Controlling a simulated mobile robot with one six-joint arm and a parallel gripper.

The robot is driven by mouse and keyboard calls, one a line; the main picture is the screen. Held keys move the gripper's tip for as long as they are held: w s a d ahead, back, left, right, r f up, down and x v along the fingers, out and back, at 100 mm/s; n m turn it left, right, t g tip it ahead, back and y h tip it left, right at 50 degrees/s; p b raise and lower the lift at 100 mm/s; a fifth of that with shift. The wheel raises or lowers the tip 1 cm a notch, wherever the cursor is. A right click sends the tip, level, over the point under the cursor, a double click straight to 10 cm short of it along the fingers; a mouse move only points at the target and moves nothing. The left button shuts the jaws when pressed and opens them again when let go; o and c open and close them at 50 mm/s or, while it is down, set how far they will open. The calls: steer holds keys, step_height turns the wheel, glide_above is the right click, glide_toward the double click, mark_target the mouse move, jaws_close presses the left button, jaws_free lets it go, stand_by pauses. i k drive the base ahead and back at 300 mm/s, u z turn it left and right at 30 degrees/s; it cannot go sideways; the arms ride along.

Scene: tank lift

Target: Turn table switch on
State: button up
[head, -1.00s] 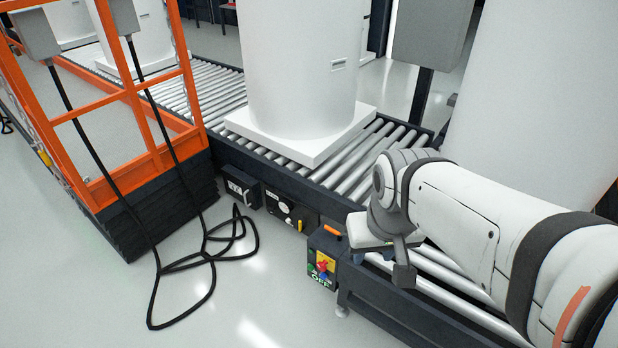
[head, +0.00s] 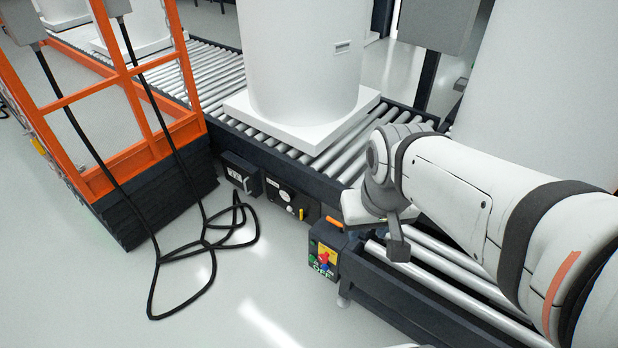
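A dark control box (head: 328,245) sits on the side of the roller table (head: 440,278), low at centre. Farther left on the table side are a dark box with a yellow lever (head: 301,214) and a plain dark box (head: 240,175). The end of my arm, with my gripper (head: 398,246), hangs over the rollers just right of the control box, apart from its face.
A large white tank (head: 303,65) stands on a white base plate on the rollers. Another big white shape rises at right. An orange lift cage (head: 140,155) stands left, with black cables (head: 205,250) looped on the floor. The floor before the control box is clear.

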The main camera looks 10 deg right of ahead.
mark_target(323, 258)
steer(key=z, duration=0.1)
steer(key=k, duration=0.45)
steer(key=u, duration=1)
steer(key=i, duration=0.7)
steer(key=z, duration=0.1)
